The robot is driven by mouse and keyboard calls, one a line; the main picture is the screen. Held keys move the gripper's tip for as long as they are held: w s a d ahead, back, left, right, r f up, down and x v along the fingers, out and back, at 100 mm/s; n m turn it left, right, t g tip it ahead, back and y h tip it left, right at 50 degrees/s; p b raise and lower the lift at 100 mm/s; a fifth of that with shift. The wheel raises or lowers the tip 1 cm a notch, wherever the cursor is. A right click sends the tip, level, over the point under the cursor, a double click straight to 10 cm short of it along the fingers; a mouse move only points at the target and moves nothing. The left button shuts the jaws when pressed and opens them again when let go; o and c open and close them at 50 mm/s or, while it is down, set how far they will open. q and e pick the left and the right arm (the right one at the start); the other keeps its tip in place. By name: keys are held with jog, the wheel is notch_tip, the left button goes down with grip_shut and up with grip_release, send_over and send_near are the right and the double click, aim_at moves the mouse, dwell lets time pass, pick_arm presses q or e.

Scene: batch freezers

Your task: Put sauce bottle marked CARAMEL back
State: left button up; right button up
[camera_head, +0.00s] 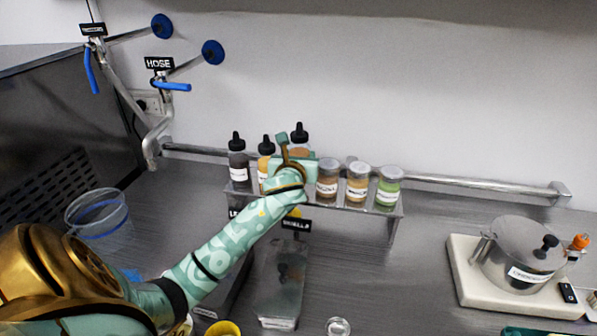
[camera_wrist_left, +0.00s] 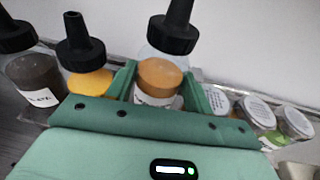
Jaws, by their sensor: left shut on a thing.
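A sauce bottle with a black nozzle cap and orange-brown contents (camera_wrist_left: 160,72) stands between the fingers of my left gripper (camera_wrist_left: 159,92). Its label is mostly hidden, so I cannot read CARAMEL on it. In the head view the same bottle (camera_head: 299,136) shows above my left gripper (camera_head: 295,158), at the wall rack (camera_head: 397,213). The gripper is shut on it, and the bottle looks upright. Whether its base touches the rack is hidden. Left of it are a yellow-orange sauce bottle (camera_head: 265,148) and a dark sauce bottle (camera_head: 238,160). My right gripper is out of view.
Lidded jars, a brown one (camera_head: 328,178), a tan one (camera_head: 357,184) and a green one (camera_head: 388,188), stand right of the held bottle. A steel rail (camera_head: 470,186) runs along the wall. A lidded pot (camera_head: 520,255) stands at the right.

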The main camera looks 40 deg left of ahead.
pick_arm(q)
jog(key=f, duration=0.2)
jog(key=f+b, duration=0.1)
jog(key=f, duration=0.1)
jog(key=shift+w+a+b, duration=0.15)
jog(key=shift+a+b, duration=0.05)
jog(key=shift+b, duration=0.1)
jog(key=shift+r, duration=0.2)
jog(key=o, duration=0.7)
jog(key=shift+f, duration=0.15)
jog(key=shift+s+d+r, duration=0.2)
jog(key=shift+s, duration=0.1)
jog(key=shift+p+v, duration=1.4)
jog(key=shift+v, duration=4.3)
